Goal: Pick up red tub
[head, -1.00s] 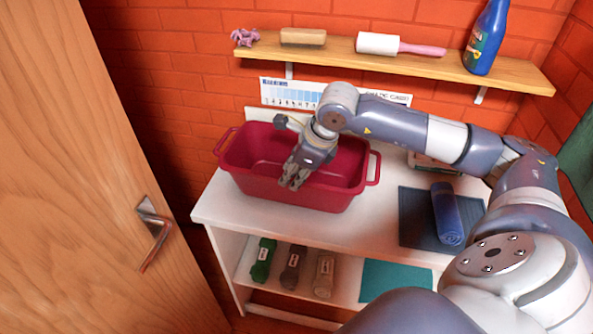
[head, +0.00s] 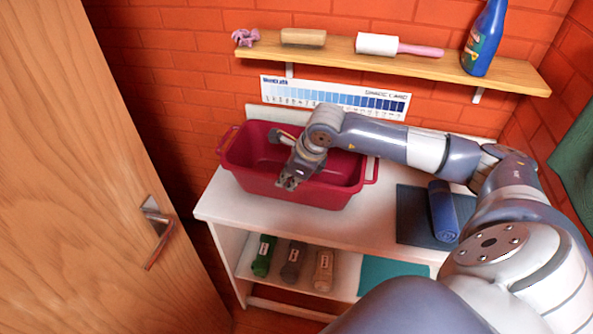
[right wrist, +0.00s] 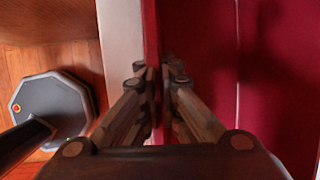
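The red tub (head: 330,195) stands upright on the white table, with a handle at each end. My right gripper (head: 287,184) is at the middle of its front wall, pointing down. In the right wrist view, the tub's inside (right wrist: 205,60) fills the right half. The right gripper's fingers (right wrist: 157,80) lie on both sides of the thin front wall, close together, and appear shut on it. The lower part of the fingers' grip is partly hidden. My left gripper is not in view.
The white table (head: 270,218) has a dark mat with a blue roll (head: 443,212) at right. Above, a wooden shelf (head: 430,63) holds a brush, a roller and a blue bottle (head: 484,40). Rolled bundles (head: 292,262) lie on the lower shelf. A wooden door (head: 80,170) stands at left.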

